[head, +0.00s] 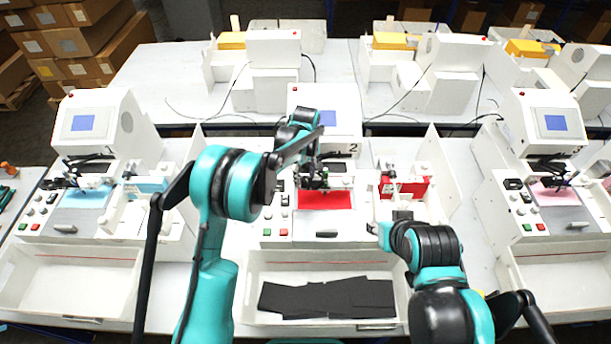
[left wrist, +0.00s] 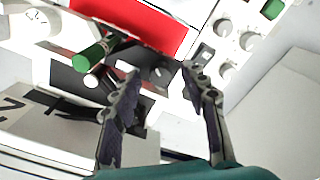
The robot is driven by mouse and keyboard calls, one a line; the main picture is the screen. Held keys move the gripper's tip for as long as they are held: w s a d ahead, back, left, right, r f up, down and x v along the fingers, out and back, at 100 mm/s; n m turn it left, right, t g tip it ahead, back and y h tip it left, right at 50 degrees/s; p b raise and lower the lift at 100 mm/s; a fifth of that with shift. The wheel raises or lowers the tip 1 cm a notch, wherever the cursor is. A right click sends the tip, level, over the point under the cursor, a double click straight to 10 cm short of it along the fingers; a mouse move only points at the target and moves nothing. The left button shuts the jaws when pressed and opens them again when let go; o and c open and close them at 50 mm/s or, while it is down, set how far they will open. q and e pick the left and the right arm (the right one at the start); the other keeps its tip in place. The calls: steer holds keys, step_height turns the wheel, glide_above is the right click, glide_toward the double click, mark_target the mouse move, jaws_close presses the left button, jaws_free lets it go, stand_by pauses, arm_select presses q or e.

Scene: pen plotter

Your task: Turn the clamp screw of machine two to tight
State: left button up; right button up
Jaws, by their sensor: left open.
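Machine two (head: 322,110) is the white plotter in the middle, marked 2, with a red sheet (head: 325,200) on its bed. My left gripper (head: 312,182) is over its pen carriage, at the back edge of the red sheet. In the left wrist view my left gripper (left wrist: 160,75) is open, with nothing between its fingertips. A dark green cylinder (left wrist: 92,56) sticks out of the carriage left of the fingers. I cannot tell whether it is the clamp screw or the pen. My right gripper (head: 382,228) is at the bed's right front; its fingers are too unclear to read.
Similar plotters stand at left (head: 100,120) and right (head: 545,120). A front tray (head: 255,275) of machine two holds black sheets (head: 330,298). A red block (head: 415,187) stands right of the bed. Knobs (left wrist: 226,70) and switches lie near the right finger in the left wrist view.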

arm_select(q)
steer(key=shift+f, duration=0.1)
jaws_close()
